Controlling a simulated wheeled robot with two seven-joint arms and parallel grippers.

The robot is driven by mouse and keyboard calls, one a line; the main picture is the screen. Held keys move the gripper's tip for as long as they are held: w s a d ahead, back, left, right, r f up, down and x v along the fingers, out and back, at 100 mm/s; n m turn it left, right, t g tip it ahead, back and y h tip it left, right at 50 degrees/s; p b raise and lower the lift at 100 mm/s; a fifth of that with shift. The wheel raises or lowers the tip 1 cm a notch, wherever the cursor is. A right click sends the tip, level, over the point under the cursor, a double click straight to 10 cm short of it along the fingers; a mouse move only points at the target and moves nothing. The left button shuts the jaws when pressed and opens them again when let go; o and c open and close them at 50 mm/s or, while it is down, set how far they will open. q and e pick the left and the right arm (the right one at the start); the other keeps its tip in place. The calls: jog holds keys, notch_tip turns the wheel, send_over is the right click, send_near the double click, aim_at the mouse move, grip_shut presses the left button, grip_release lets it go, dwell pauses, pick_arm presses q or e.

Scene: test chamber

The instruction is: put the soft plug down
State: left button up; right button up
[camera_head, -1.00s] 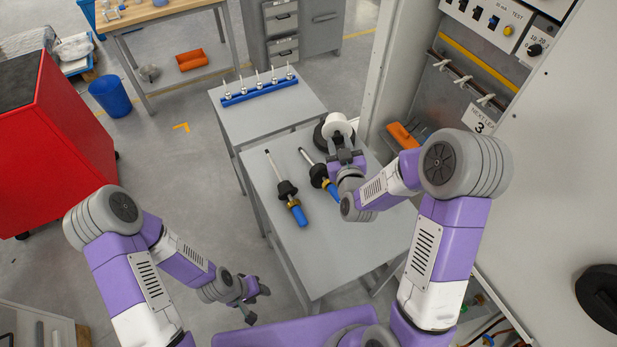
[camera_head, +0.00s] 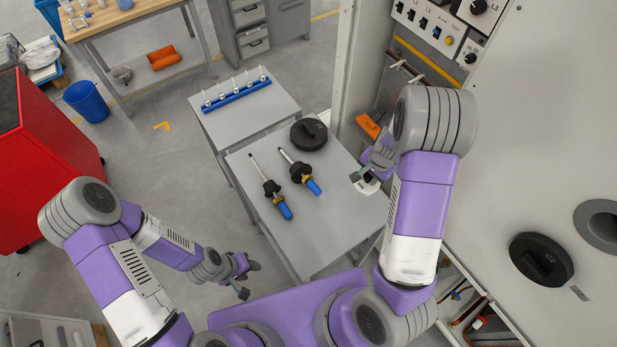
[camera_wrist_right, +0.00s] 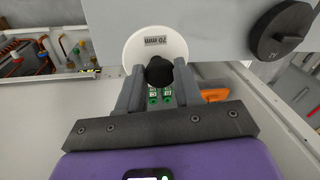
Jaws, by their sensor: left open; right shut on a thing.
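The soft plug (camera_wrist_right: 143,45) is a white disc marked "70 mm" with a black knob. In the right wrist view my right gripper (camera_wrist_right: 157,85) is shut on the knob, one finger on each side. In the head view my right gripper (camera_head: 372,168) is over the right side of the grey table (camera_head: 330,235). A white part of the plug (camera_head: 367,187) shows there, mostly hidden by gripper and arm. I cannot tell whether it touches the table. My left gripper (camera_head: 249,279) is open and empty, low in front of the table.
A black round plug (camera_head: 309,133) and two blue-handled tools (camera_head: 270,186) (camera_head: 299,172) lie on the table. A blue rack (camera_head: 236,95) stands on the table behind. The cabinet wall at right bears another black plug (camera_head: 541,260) and a grey ring (camera_head: 600,225).

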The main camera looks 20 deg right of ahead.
aim_at(368, 185)
jog(key=shift+s+r+m, duration=0.4)
jog(key=shift+s+r, duration=0.15)
notch_tip(368, 185, down, 6)
jog(key=shift+r+b, duration=0.15)
jog(key=shift+b, duration=0.5)
notch_tip(368, 185, down, 4)
jog(key=shift+f+b, duration=0.25)
jog(key=shift+b, duration=0.15)
jog(key=shift+a, duration=0.1)
jog(key=o, duration=1.1)
jog(key=shift+c, duration=0.2)
